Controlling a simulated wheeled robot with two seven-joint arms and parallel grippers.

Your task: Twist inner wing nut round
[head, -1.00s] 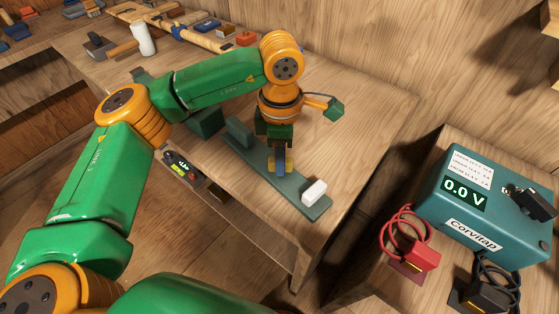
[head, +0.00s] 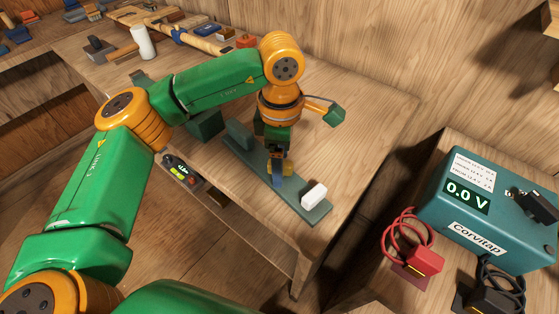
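A long grey-green plate (head: 240,152) lies along the table's front edge, with upright blocks on it and a white block (head: 313,195) at its near right end. My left gripper (head: 277,172) points down onto the plate between the green upright and the white block. Small yellow parts (head: 288,168) show beside its fingers at plate height, possibly wings of a wing nut. A narrow blue piece shows between them. The fingers and wrist hide most of this spot, so I cannot tell whether they grip it. My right gripper is not in view.
A blue-green meter box (head: 470,215) reading 0.0 V stands at right, with red (head: 412,268) and black (head: 490,290) clamps before it. A small lit device (head: 181,172) sits at the front edge. The table's right part is clear.

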